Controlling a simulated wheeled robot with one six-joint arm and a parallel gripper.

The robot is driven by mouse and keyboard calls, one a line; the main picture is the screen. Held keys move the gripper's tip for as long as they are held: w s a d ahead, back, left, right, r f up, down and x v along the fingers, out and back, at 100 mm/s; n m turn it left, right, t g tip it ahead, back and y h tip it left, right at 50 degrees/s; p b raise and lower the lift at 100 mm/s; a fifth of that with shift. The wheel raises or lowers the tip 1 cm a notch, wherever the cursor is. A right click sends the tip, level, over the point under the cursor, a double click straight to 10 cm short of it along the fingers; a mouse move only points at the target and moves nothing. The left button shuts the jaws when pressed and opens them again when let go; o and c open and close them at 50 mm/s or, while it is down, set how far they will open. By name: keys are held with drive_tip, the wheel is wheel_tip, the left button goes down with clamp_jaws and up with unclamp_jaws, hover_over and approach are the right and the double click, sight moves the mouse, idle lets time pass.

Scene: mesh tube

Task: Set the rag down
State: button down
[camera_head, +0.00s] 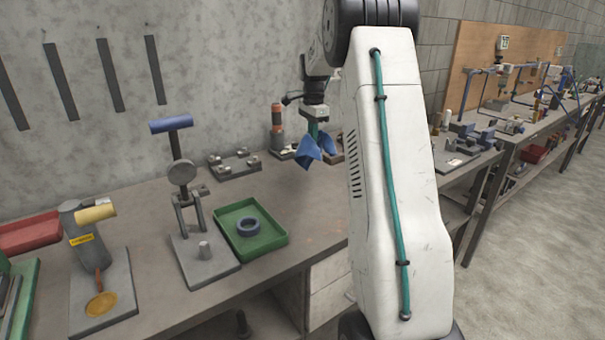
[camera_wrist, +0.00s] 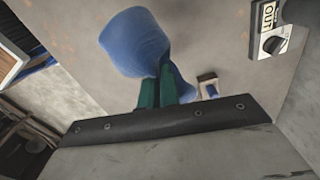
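The blue rag (camera_head: 308,150) hangs from my gripper (camera_head: 314,129) above the back part of the workbench (camera_head: 300,205). In the wrist view the rag (camera_wrist: 136,42) is bunched at the tips of the green fingers (camera_wrist: 157,92), which are close together on it. Its folds hide the fingertips. The rag looks clear of the bench top below it, though the exact gap is hard to tell.
A green tray (camera_head: 262,243) holding a dark ring stands left of the rag, beside a lever clamp (camera_head: 188,215). A grey fixture plate (camera_head: 235,164) and an orange-and-grey cylinder (camera_head: 277,125) stand near the wall. Bare bench lies right of the tray.

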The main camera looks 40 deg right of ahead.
drive_tip(key=w+d+f, duration=0.2)
drive_tip(key=w+d, duration=0.1)
drive_tip(key=w, duration=0.5)
drive_tip(key=w+n+b, duration=0.1)
drive_tip(key=w+n, duration=0.4)
drive_tip(key=w, duration=0.5)
drive_tip(key=s+f, duration=0.1)
drive_tip(key=f, duration=0.1)
drive_tip(key=s+f, duration=0.3)
drive_tip(key=f, duration=0.2)
drive_tip(key=shift+s, duration=0.35)
drive_tip(key=s, duration=0.4)
drive_tip(key=shift+s+f, duration=0.35)
drive_tip(key=shift+s, duration=0.05)
hover_over(313, 177)
drive_tip(key=w, duration=0.1)
wheel_tip(313, 177, down, 3)
drive_tip(key=shift+s+f, duration=0.35)
drive_tip(key=shift+s, duration=0.15)
